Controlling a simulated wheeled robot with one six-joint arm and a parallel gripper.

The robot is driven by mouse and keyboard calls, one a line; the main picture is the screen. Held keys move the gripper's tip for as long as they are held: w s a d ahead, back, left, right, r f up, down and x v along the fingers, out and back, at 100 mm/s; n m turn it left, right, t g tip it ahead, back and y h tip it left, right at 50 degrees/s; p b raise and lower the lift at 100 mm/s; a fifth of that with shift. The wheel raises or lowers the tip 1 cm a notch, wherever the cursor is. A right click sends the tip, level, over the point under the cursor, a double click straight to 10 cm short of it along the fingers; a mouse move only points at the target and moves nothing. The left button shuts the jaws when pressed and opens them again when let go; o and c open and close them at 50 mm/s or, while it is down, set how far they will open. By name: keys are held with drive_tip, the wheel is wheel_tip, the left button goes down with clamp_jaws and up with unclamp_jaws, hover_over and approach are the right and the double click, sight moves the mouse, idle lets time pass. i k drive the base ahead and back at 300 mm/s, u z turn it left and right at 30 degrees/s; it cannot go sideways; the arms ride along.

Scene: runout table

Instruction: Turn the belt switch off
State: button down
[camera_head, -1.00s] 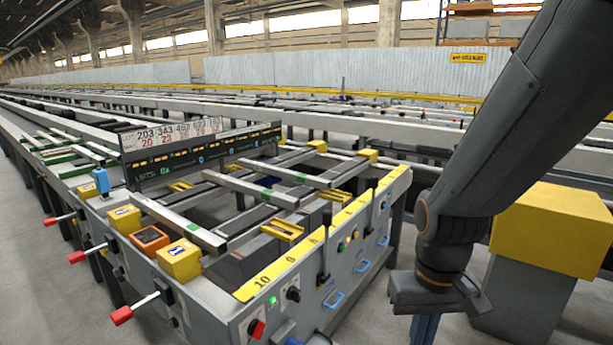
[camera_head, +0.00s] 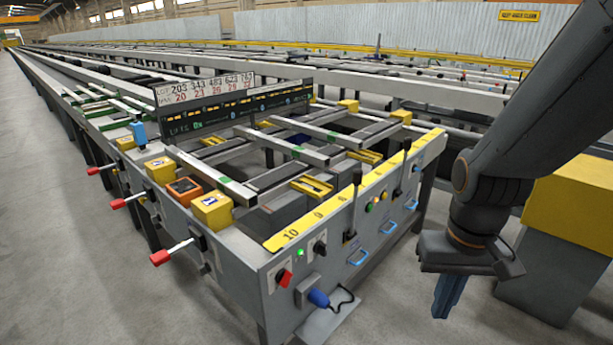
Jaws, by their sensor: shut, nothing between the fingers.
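The runout table's grey front panel carries a red rotary knob (camera_head: 284,277) near its left corner. A black rotary knob (camera_head: 319,247) sits on a pale plate just right of and above it, with a lit green lamp (camera_head: 300,253) beside it. I cannot read labels, so I cannot tell which one is the belt switch. My gripper (camera_head: 447,297) hangs in free air right of the panel, its blue fingers pointing down and shut with nothing between them. It is well apart from both knobs.
A blue plug (camera_head: 318,298) with a black cable sits low on the panel. Red-handled levers (camera_head: 172,252) stick out on the left side. Blue handles (camera_head: 358,256) line the front panel. A yellow-topped grey block (camera_head: 570,215) stands right of my gripper. Open floor lies before the panel.

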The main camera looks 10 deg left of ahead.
sight(284, 277)
drive_tip(key=z, duration=0.25)
drive_tip(key=k, duration=0.95)
drive_tip(key=z, duration=0.2)
